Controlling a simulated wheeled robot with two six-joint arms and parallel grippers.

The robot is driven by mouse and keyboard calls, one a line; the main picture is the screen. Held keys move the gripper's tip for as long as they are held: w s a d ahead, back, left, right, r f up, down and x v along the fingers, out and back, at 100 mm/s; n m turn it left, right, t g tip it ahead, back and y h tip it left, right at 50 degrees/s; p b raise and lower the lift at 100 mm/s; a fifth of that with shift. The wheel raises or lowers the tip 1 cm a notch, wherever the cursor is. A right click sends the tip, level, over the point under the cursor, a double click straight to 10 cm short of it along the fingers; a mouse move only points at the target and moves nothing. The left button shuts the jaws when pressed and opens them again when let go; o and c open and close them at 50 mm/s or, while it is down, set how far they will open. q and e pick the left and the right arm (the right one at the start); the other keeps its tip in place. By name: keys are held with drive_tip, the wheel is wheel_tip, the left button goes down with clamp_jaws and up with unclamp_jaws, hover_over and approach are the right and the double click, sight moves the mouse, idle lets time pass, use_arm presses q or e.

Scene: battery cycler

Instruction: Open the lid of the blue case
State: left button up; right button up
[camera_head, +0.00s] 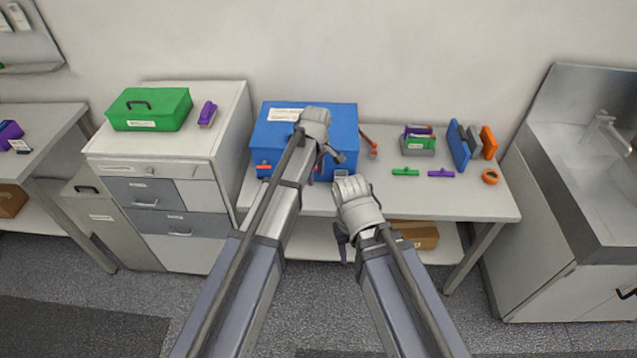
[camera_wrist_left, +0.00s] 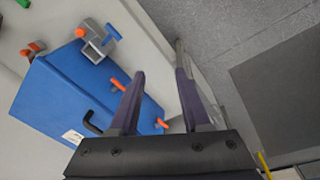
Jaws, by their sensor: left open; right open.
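The blue case (camera_head: 268,133) sits on the white bench with its lid closed, partly hidden behind my left arm. In the left wrist view, the case (camera_wrist_left: 62,95) shows a black handle (camera_wrist_left: 91,123) and orange latches (camera_wrist_left: 119,86), (camera_wrist_left: 162,123). My left gripper (camera_head: 326,163) is open and empty at the front right of the case. Its fingers (camera_wrist_left: 160,75) show in front of the latch side in the wrist view; I cannot tell whether they touch it. My right gripper (camera_head: 343,238) is open, low in front of the bench edge, apart from the case.
A green case (camera_head: 150,110) and a purple item (camera_head: 207,114) stand on the cabinet to the left. An orange-red tool (camera_head: 369,143), several small coloured parts and an orange ring (camera_head: 490,177) lie right of the blue case. A sink (camera_head: 598,150) is far right.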

use_arm(q)
drive_tip(key=shift+s+d+f, duration=0.1)
drive_tip(key=shift+s+f, duration=0.05)
drive_tip(key=shift+s, duration=0.25)
use_arm(e)
drive_tip(key=shift+s+d+f, duration=0.1)
drive_tip(key=shift+s+f, duration=0.05)
drive_tip(key=shift+s, duration=0.05)
